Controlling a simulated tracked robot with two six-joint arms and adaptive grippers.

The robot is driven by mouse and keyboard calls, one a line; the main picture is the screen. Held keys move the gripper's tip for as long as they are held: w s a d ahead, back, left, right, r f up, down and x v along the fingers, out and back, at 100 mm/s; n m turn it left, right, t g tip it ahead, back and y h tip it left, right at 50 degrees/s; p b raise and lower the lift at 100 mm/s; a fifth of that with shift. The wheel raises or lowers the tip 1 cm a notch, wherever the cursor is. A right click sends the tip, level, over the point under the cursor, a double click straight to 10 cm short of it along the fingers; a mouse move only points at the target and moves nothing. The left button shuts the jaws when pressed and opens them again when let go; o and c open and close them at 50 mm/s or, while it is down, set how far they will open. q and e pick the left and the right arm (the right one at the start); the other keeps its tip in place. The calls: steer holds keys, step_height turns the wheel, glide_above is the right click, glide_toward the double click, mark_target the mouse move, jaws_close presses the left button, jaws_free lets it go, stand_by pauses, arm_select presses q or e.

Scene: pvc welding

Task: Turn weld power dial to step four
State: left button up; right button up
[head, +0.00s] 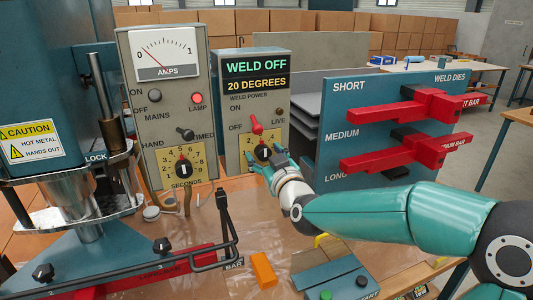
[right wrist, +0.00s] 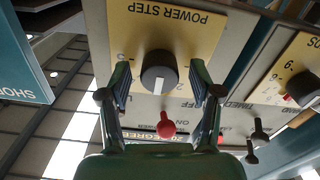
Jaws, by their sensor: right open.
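The weld power dial is a black knob (head: 263,152) on a yellow plate (head: 247,142), low on the grey weld control box (head: 238,105). My right gripper (head: 265,159) is open in front of it. In the right wrist view, which is upside down, the knob (right wrist: 160,72) sits between the two spread fingers (right wrist: 160,80), with a gap on each side. The knob's pale mark faces the red lever (right wrist: 166,125); most step numbers are hidden or too small to read. The display (head: 257,74) reads "WELD OFF" and "20 DEGREES". My left gripper is out of view.
An ammeter box with a seconds dial (head: 183,167) stands left of the weld box. A blue weld dies board (head: 345,120) with red bars stands close on the right.

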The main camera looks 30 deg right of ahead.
steer(key=c, duration=1)
steer(key=shift+d, duration=0.15)
steer(key=shift+c, duration=0.7)
steer(key=shift+f+m+b, duration=0.1)
steer(key=shift+m+b, duration=0.5)
steer(key=shift+b, duration=0.35)
steer(key=m+b, duration=0.3)
steer(key=shift+m+b, duration=1.1)
steer(key=shift+m, duration=0.1)
steer(key=shift+m+b, duration=0.65)
steer(key=shift+m, duration=0.45)
